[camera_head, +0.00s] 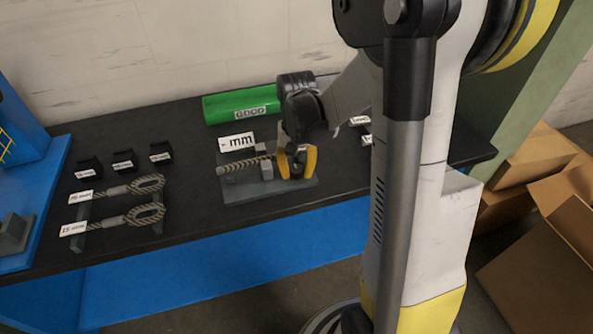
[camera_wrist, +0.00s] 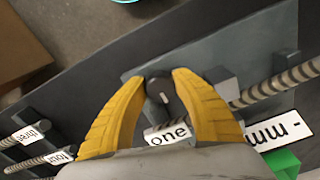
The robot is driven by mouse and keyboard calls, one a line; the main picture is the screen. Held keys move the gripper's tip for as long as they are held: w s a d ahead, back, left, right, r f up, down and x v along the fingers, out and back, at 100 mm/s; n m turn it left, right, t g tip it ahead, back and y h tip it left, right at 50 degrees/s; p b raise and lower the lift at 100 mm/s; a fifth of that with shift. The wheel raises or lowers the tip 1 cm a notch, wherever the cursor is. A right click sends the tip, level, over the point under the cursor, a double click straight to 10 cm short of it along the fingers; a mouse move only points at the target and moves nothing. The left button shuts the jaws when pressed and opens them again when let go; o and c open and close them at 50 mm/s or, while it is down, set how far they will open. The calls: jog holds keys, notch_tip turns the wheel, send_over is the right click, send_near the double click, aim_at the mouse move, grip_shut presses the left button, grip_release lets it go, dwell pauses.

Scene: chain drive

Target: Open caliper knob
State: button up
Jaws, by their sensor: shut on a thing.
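The caliper has a grey base plate (camera_head: 240,192) on the black bench, with a grey block (camera_head: 267,170) and a length of rope (camera_head: 236,168) reaching left from it. The "- mm" label (camera_head: 237,141) stands behind it. In the wrist view, the black round knob (camera_wrist: 160,90) lies between my yellow fingertips, beside the grey block (camera_wrist: 221,88); the rope (camera_wrist: 283,81) shows to its right. My gripper (camera_head: 297,163) is at the plate's right end in the head view. It is shut on the knob; its fingers partly hide it there.
A green "GOOD" box (camera_head: 240,105) stands behind. Rope loops (camera_head: 133,217) on stands and several black blocks (camera_head: 123,160) lie left. Cardboard boxes (camera_head: 548,240) stand at right.

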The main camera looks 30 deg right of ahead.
aim_at(297, 169)
dwell(0.4)
jog(key=o, duration=0.9)
jog(key=shift+r, duration=0.1)
notch_tip(297, 169, up, 12)
jog(key=shift+f, duration=0.1)
jog(key=s+a+n+t, duration=0.2)
jog(key=s+a, duration=0.1)
jog(key=a, duration=0.1)
jog(key=s+a+r+n+t, duration=0.1)
jog(key=s+a+n+t, duration=0.1)
jog(key=s+a, duration=0.2)
jog(key=s+a+r+n+t, duration=0.1)
jog(key=s+a+n+t, duration=0.1)
jog(key=a, duration=0.3)
jog(key=shift+s+a+r+t, duration=0.15)
jog(key=shift+s+r+t, duration=0.1)
jog(key=shift+s+t, duration=0.45)
